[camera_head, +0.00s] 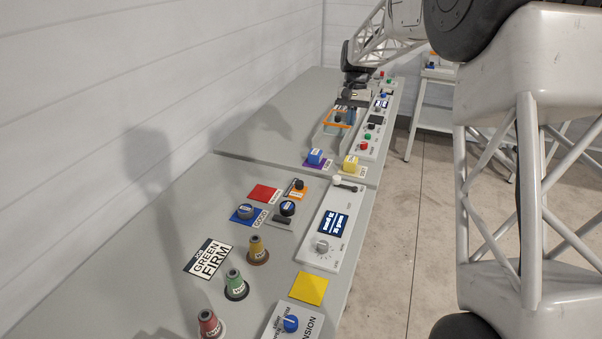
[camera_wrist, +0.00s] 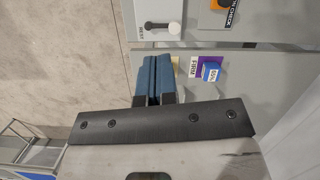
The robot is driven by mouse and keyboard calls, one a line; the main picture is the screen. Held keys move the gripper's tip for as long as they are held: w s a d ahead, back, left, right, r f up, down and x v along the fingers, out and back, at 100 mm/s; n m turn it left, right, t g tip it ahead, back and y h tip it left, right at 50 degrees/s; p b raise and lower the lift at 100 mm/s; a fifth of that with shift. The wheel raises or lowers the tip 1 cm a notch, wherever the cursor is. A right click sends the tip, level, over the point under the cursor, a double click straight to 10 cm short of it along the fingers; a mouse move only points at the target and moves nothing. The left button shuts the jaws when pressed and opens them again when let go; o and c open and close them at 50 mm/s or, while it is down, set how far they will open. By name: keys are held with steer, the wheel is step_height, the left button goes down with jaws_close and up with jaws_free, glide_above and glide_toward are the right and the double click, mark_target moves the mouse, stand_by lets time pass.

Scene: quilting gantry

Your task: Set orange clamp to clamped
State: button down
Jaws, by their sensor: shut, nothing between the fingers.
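An orange base with a black-knobbed lever (camera_head: 298,186), which looks like the orange clamp, sits on the near bench beside a red pad. Its orange edge (camera_wrist: 221,3) shows cut off at the top of the wrist view, so its lever position cannot be told. My gripper (camera_head: 352,101) is over the far bench, well beyond this base. Its blue fingers (camera_wrist: 152,60) are shut together and empty in the wrist view. An orange bar (camera_head: 337,124) also shows just below my gripper, partly hidden.
A blue block (camera_head: 315,156) on purple and a yellow block (camera_head: 350,163) stand at the far bench's near edge. A white panel with a screen (camera_head: 327,228) lines the near bench's right side. Several coned spools, including a green one (camera_head: 235,283), stand nearer. Open floor lies right.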

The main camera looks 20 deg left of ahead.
mark_target(298, 189)
steer(key=w+a+f, duration=0.3)
steer(key=a+f, duration=0.4)
steer(key=a, duration=0.2)
steer(key=w+a+f+g, duration=0.1)
steer(key=w+a+f, duration=0.3)
steer(key=a+f, duration=0.3)
steer(key=shift+a+f+n+h, duration=0.35)
steer(key=shift+a+n+h, duration=0.05)
steer(key=shift+a, duration=0.5)
steer(key=x, duration=0.9)
steer(key=shift+s+f, duration=0.25)
steer(key=shift+s, duration=0.1)
steer(key=shift+s+d+f, duration=0.1)
steer(key=shift+s+d, duration=0.1)
steer(key=shift+s, duration=0.75)
steer(key=shift+s+d, duration=0.25)
steer(key=shift+s, duration=0.8)
steer(key=shift+s, duration=0.15)
